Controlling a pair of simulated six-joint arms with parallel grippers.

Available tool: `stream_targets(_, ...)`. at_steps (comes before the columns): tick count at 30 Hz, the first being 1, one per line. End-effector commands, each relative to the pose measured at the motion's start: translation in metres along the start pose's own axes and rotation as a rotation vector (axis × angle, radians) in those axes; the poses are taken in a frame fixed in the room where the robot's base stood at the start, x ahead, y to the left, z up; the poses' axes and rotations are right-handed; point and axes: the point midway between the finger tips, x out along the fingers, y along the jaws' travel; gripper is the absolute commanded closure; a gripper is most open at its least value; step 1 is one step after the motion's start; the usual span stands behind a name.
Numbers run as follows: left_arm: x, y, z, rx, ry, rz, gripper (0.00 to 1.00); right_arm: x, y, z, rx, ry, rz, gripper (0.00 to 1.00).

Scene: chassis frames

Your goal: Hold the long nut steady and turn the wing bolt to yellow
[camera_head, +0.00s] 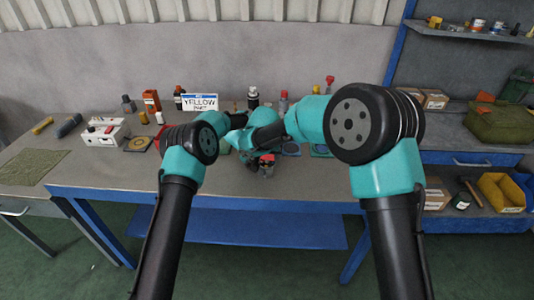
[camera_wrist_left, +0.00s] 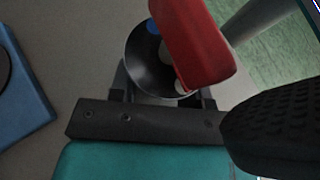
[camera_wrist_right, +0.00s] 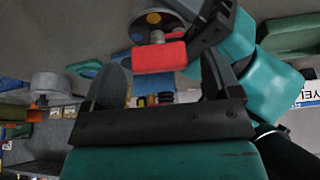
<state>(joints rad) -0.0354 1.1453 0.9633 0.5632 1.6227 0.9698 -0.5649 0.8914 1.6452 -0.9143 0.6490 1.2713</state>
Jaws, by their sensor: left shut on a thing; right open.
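The wing bolt's red wing (camera_wrist_right: 160,57) sits over a dark disc (camera_wrist_right: 168,22) with yellow, orange and blue dots. In the left wrist view the wing (camera_wrist_left: 195,45) crosses the disc (camera_wrist_left: 150,65). In the head view the red part (camera_head: 267,157) is small above the table. My left gripper (camera_wrist_left: 162,98) is shut behind the disc, apparently on the long nut, which the disc hides. My right gripper (camera_wrist_right: 165,72) is open, its fingers either side of the wing's near end; I cannot tell whether they touch it. A dark textured finger, seemingly the right gripper's, shows in the left wrist view.
A sign reading YELLOW (camera_head: 200,102) stands at the back of the table (camera_head: 130,180). Bottles and small items line the back edge. A white box (camera_head: 103,132) and a green mat (camera_head: 32,167) are at the left. The table's front is clear.

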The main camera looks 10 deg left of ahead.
Motion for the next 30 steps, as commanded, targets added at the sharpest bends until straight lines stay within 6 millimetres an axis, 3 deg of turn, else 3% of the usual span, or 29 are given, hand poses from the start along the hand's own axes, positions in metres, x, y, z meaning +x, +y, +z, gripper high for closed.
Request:
stream_targets(11, 0.0, 0.0001, 0.0001, 0.0, 0.0, 0.0, 0.7, 0.005, 0.0, 0.0, 0.0, 0.0, 0.0, 0.18)
stream_targets(26, 0.0, 0.0001, 0.0001, 0.0, 0.0, 0.0, 0.7, 0.0048, -0.0001, 0.0001, 0.0, 0.0, 0.0, 0.66)
stream_targets(30, 0.0, 0.0001, 0.0001, 0.0, 0.0, 0.0, 0.7, 0.0048, -0.0001, 0.0002, -0.002, 0.0, -0.001, 0.67)
